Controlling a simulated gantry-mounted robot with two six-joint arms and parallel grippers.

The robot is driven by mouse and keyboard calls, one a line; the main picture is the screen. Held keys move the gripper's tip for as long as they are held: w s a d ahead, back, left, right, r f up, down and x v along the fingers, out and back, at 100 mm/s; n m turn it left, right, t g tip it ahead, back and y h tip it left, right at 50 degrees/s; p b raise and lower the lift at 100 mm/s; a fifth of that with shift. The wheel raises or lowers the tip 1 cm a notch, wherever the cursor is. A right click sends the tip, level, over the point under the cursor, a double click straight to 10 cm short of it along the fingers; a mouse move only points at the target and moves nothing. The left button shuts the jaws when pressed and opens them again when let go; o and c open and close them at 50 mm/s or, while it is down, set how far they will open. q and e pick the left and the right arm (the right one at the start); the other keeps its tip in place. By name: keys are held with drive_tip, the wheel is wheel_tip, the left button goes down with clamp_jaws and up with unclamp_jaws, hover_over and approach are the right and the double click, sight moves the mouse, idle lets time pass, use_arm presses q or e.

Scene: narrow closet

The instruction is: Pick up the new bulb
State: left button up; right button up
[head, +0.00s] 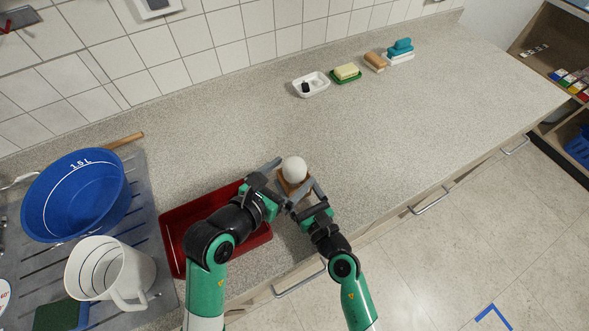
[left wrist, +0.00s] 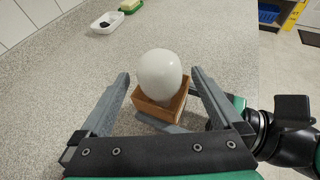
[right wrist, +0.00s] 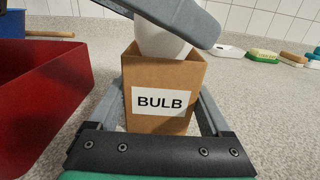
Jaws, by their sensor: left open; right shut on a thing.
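The new bulb is a white round bulb (head: 294,168) standing up out of an open brown cardboard box (right wrist: 155,80) labelled "BULB". The bulb also shows in the left wrist view (left wrist: 160,75), and the box's rim (left wrist: 163,113) is below it. My left gripper (head: 281,181) is open, with its fingers on either side of the bulb, apart from it in the left wrist view. My right gripper (right wrist: 160,112) is shut on the box. One finger of my left gripper crosses the top of the right wrist view and hides part of the bulb. The bulb's base is hidden inside the box.
A red tray (head: 178,250) lies left of the box, partly behind my left arm. A blue bowl (head: 75,195) and a white jug (head: 105,268) stand farther left. The counter on the right is clear.

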use_arm(q)
drive_tip(key=shift+w+d+f, duration=0.1)
drive_tip(key=shift+w, duration=0.05)
drive_tip(key=c, duration=1.4)
wheel_tip(320, 180, up, 10)
drive_tip(key=shift+r, duration=0.1)
use_arm(e)
drive_tip(key=o, duration=1.1)
drive_tip(key=shift+o, duration=0.2)
drive_tip(key=shift+s, duration=0.1)
drive_tip(key=v, duration=1.1)
drive_tip(key=shift+s+d+f, duration=0.1)
drive_tip(key=shift+s+d, duration=0.05)
drive_tip(key=shift+s, duration=0.25)
